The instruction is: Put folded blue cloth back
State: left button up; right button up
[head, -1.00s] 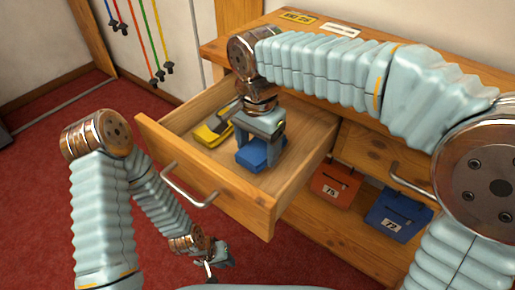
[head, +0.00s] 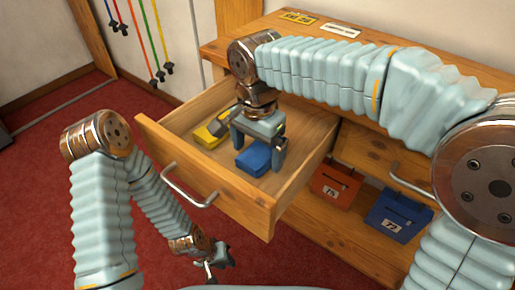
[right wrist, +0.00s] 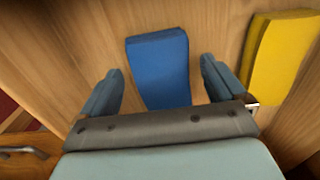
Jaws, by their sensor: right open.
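The folded blue cloth (head: 255,157) lies in the open drawer (head: 215,190). My right gripper (head: 257,158) is inside the drawer, over the cloth, with its fingers spread. In the right wrist view the blue cloth (right wrist: 158,68) lies beyond and between the two fingers (right wrist: 160,85), with a gap on each side. My left gripper (head: 214,270) hangs low in front of the drawer, outside it; its fingertips are too small to tell open from shut.
A yellow folded cloth (head: 210,133) lies in the drawer to the left of the blue one; it also shows in the right wrist view (right wrist: 282,60). The drawer walls surround my right gripper.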

aim_at(258, 153)
notch_tip(258, 153, up, 12)
jog(key=p, duration=0.1)
jog(key=shift+f+p, duration=0.15)
jog(key=shift+p, duration=0.2)
dwell(1.0)
